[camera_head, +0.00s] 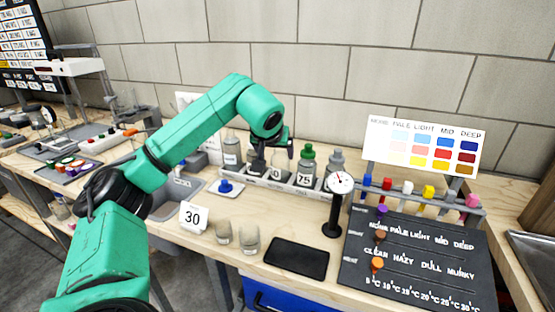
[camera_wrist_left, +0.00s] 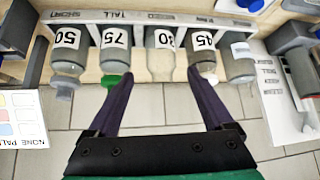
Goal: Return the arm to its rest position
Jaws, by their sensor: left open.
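My left arm comes in from the left, and its gripper (camera_head: 272,150) hangs over the bottle rack (camera_head: 250,178) near the wall. In the left wrist view, the gripper (camera_wrist_left: 161,75) is open, with its two dark fingers spread. A pale bottle with a label ending in 0 (camera_wrist_left: 160,62) shows between the fingertips and stands in the rack. A green-capped bottle labelled 75 (camera_head: 306,165) is beside it. Other grey bottles (camera_head: 232,150) stand in the same row. Whether a finger touches a bottle cannot be told. My right gripper is not in view.
A dial gauge on a stand (camera_head: 332,222) rises right of the rack. A dark board with pegs (camera_head: 415,265), a colour chart (camera_head: 422,145) and colourful-capped vials (camera_head: 428,192) lie further right. A 30 card (camera_head: 193,217), two small jars (camera_head: 249,240) and a black pad (camera_head: 297,259) are in front.

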